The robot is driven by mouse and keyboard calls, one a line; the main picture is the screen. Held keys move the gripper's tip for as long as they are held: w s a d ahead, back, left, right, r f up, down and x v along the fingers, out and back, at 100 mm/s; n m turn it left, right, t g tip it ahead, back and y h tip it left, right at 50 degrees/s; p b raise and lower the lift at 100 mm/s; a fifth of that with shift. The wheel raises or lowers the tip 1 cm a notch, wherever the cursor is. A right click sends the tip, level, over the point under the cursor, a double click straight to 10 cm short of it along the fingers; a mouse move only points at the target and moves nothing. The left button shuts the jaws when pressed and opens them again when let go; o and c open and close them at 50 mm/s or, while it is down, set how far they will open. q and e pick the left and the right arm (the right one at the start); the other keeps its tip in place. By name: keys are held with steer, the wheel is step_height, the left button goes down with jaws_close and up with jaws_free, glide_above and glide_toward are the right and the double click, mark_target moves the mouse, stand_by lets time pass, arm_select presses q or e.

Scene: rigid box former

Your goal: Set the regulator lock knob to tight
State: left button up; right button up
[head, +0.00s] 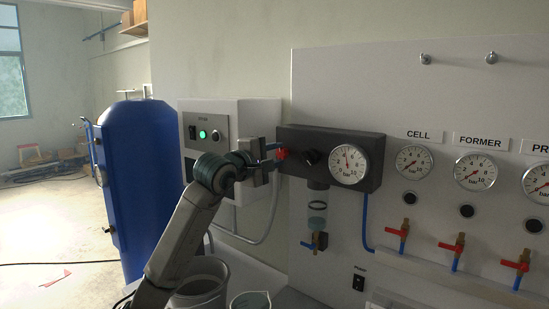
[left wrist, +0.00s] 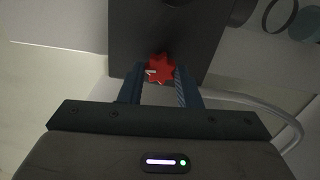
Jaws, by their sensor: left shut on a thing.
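A red star-shaped knob (head: 281,154) sits at the left end of the dark regulator block (head: 375,150). My left gripper (head: 272,156) reaches it from the left and is shut on it. In the left wrist view the red knob (left wrist: 160,68) shows between the two blue-grey fingers, with a small pale mark on its face. Its tight or loose setting cannot be read. My right gripper is not in view.
A control box (head: 243,112) with a green light is on the wall behind my left gripper. A clear bowl (head: 317,215) hangs below the block. Several gauges and red-handled valves line the panel to the right. A grey bucket (head: 202,290) stands below my arm.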

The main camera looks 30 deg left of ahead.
arm_select(q)
steer(key=shift+m, duration=0.5)
steer(key=o, duration=1)
steer(key=shift+c, duration=0.2)
steer(key=shift+s, duration=0.1)
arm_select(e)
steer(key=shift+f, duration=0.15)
arm_select(q)
steer(key=shift+s+f+b, duration=0.1)
steer(key=shift+s+b, duration=0.15)
steer(key=shift+b, duration=0.05)
steer(key=s+b, duration=0.5)
steer(key=s, duration=0.5)
steer(key=shift+a, duration=0.4)
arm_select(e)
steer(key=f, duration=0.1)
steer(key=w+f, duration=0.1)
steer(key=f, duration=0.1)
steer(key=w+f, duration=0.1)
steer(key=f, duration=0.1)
